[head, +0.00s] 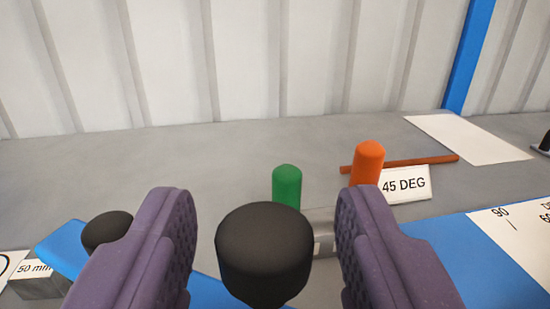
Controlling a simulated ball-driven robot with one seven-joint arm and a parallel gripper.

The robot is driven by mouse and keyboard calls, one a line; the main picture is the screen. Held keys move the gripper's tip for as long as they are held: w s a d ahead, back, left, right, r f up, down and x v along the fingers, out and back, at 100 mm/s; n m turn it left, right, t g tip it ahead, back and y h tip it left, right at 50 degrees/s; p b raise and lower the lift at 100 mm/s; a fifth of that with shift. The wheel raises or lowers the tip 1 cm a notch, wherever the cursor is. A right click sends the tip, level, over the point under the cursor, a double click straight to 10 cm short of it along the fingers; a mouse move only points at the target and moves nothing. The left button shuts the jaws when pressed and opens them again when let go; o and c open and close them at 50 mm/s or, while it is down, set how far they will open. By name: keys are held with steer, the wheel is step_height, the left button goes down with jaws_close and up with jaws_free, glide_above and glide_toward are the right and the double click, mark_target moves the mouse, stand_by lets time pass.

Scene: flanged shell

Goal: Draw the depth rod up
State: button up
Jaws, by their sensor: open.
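My gripper (266,210) shows its two purple fingers at the bottom of the head view, wide apart. A round black knob (264,255) stands between them, with a visible gap to the right finger and a smaller one to the left finger. A second black knob (107,230) is at the left, partly hidden by the left finger.
A green peg (287,186) and an orange peg (366,163) stand behind the knob. A "45 DEG" sign (405,184), a copper-coloured rod (425,160) and a white sheet (468,138) are right. A "50 mm" block (38,285) is left. Blue surfaces (440,235) lie below.

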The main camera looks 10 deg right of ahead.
mark_target(264, 203)
steer(key=shift+w+d, duration=0.2)
steer(key=shift+w, duration=1.3)
jaws_close()
steer(key=shift+r+p, duration=0.85)
steer(key=shift+r, duration=1.75)
jaws_free()
